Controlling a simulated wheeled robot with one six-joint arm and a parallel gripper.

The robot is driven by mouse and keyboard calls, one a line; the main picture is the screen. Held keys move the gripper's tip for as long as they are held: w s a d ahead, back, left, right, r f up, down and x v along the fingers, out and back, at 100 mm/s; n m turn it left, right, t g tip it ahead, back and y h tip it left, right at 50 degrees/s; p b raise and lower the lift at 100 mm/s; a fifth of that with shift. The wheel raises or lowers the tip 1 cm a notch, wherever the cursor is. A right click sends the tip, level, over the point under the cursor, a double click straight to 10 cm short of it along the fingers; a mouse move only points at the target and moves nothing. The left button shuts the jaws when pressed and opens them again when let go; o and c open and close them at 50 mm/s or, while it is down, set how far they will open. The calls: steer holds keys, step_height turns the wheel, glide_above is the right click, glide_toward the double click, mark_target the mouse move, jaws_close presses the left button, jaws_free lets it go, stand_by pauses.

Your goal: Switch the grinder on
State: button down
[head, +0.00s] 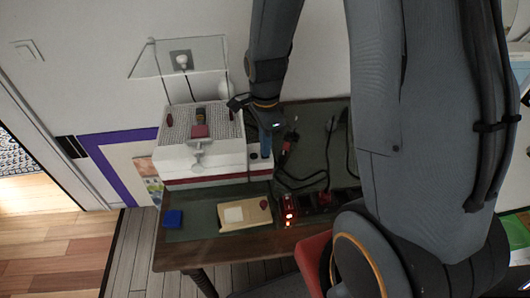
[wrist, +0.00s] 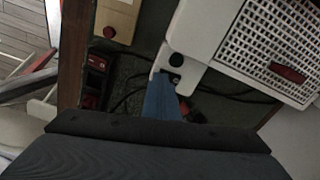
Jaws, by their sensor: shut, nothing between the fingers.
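The grinder appears to be the white machine (head: 205,150) with a perforated top and a clear shield above it, on the table. In the wrist view its white housing (wrist: 205,25) and grid top (wrist: 280,45) fill the upper right. My gripper (head: 266,147) is shut and empty, pointing down beside the grinder's right side. Its blue fingers (wrist: 162,98) appear close to the knob in the wrist view; I cannot tell whether they touch it.
A power strip (head: 310,203) with a lit red switch and black cables lies right of the grinder. A wooden block (head: 240,222) with a white pad and red button sits at the front. A blue block (head: 173,218) lies at the front left of the table.

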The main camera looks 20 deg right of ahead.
steer(key=shift+f+b, duration=0.35)
steer(key=shift+f, duration=0.4)
stand_by(0.6)
steer(key=shift+r, duration=0.15)
steer(key=shift+r+p, duration=0.6)
steer(key=shift+p, duration=0.15)
steer(key=shift+s+r+n, duration=0.15)
steer(key=shift+r+n, duration=0.2)
steer(key=shift+n, duration=0.05)
steer(key=s+r+n+t, duration=0.1)
steer(key=s+r+n, duration=0.7)
steer(key=n, duration=0.8)
steer(key=shift+s+r+n, duration=0.3)
steer(key=shift+s+r, duration=0.05)
steer(key=shift+r, duration=0.25)
